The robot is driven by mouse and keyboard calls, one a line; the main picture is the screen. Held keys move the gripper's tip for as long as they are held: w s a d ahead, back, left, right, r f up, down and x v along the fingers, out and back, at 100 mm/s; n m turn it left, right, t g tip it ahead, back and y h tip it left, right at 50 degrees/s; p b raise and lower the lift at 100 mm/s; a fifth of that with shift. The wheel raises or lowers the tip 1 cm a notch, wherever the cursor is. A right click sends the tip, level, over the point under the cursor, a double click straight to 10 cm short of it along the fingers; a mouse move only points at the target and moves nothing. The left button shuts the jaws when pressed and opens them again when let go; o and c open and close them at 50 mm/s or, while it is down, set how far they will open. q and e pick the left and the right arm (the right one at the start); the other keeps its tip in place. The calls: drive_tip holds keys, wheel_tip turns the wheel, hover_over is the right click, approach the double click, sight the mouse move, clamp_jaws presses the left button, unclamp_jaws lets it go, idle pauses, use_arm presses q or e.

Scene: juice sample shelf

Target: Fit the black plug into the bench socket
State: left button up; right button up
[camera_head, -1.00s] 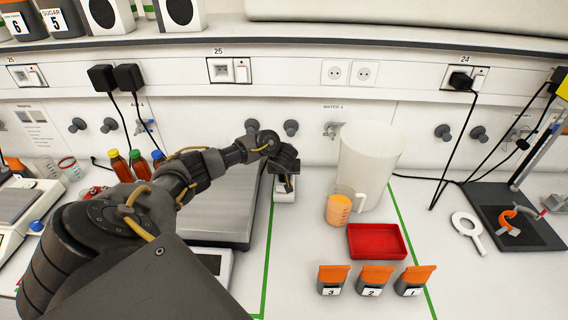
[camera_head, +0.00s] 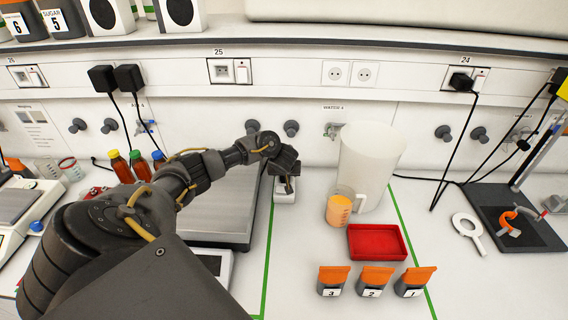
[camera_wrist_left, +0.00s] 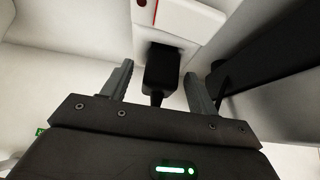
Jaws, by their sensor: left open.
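The black plug (camera_wrist_left: 162,68) is in the left wrist view, between my left gripper's fingers, with its cable end toward the gripper. Its far end meets or overlaps the edge of a white block (camera_wrist_left: 180,18) with a red switch; I cannot tell whether it is seated there. My left gripper (camera_wrist_left: 159,76) is open, with a gap between each finger and the plug. In the head view my left gripper (camera_head: 286,176) is over a small white block on the bench (camera_head: 284,197), likely the bench socket, and hides its upper part. My right gripper is not in view.
A grey scale (camera_head: 225,205) stands left of the white block. A tall white container (camera_head: 370,165), a cup of orange liquid (camera_head: 339,208) and a red tray (camera_head: 377,241) are to its right. Two other black plugs (camera_head: 115,78) are in the wall at left.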

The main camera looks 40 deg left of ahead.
use_arm(q)
drive_tip(key=p+v, duration=0.2)
drive_tip(key=v, duration=0.8)
drive_tip(key=shift+p, duration=0.35)
drive_tip(key=shift+a, duration=0.1)
